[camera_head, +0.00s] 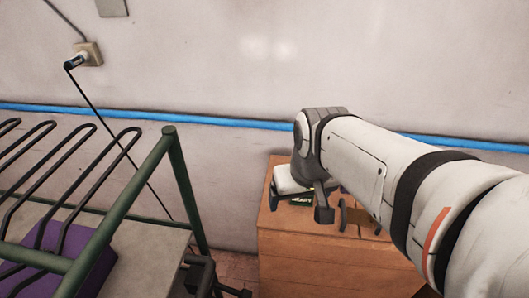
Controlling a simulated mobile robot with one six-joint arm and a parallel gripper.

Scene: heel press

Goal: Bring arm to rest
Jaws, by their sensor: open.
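My white arm (390,175) reaches in from the right edge. Its grey wrist is bent downward over a wooden cabinet. My gripper (333,212) hangs below the wrist, its dark fingers apart with nothing seen between them. The fingers appear above or close to the cabinet top; I cannot tell whether they touch it. A pale object with a dark, lettered front (293,184) sits on the cabinet top just left of the gripper. My wrist partly hides it.
The wooden cabinet (310,250) stands against the wall. At left is a green metal frame (185,190) with dark curved bars over a grey surface (150,262) and a purple block (85,262). A cable runs down from a wall socket (88,53). A blue pipe (230,122) crosses the wall.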

